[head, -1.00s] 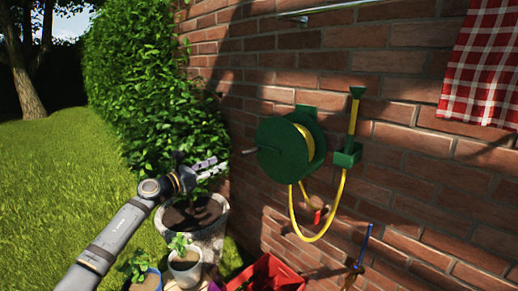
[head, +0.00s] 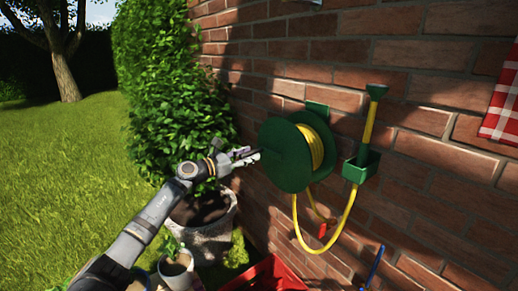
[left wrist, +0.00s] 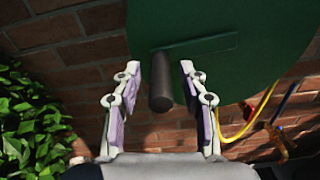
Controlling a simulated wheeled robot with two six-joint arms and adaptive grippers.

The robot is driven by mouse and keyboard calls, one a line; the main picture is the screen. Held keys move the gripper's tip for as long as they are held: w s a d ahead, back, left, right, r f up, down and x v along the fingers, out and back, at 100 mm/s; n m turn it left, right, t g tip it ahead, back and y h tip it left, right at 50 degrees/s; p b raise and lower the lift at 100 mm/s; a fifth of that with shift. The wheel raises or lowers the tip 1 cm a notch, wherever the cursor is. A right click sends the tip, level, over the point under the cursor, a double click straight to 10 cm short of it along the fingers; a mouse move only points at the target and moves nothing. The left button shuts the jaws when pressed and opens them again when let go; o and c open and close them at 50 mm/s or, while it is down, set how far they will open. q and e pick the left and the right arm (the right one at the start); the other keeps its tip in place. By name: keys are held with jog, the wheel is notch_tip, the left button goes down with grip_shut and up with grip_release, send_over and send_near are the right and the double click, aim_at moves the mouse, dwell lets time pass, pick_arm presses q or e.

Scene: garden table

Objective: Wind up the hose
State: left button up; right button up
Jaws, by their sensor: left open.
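The green hose reel (head: 285,158) is mounted on the brick wall, with yellow hose (head: 312,146) wound on it and a loop (head: 318,247) hanging below. The hose's spray wand (head: 369,122) stands upright in a green holder (head: 361,166) to the right. My left gripper (head: 247,156) is at the reel's left side, by its crank handle. In the left wrist view the dark round handle (left wrist: 161,88) sticks out from the green disc (left wrist: 215,45), between the open fingers (left wrist: 158,85), with gaps on both sides. My right gripper is not in view.
A leafy hedge (head: 165,90) stands left of the wall. A large stone planter (head: 205,230) and a small potted plant (head: 175,262) sit below my left arm. A red crate (head: 268,275) is under the reel. A checked cloth (head: 503,105) hangs at right.

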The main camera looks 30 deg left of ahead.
pick_arm(q)
jog(key=shift+w+d, duration=0.15)
jog(key=shift+w, duration=0.2)
jog(key=shift+s, duration=0.1)
jog(key=shift+c, duration=0.8)
grip_shut()
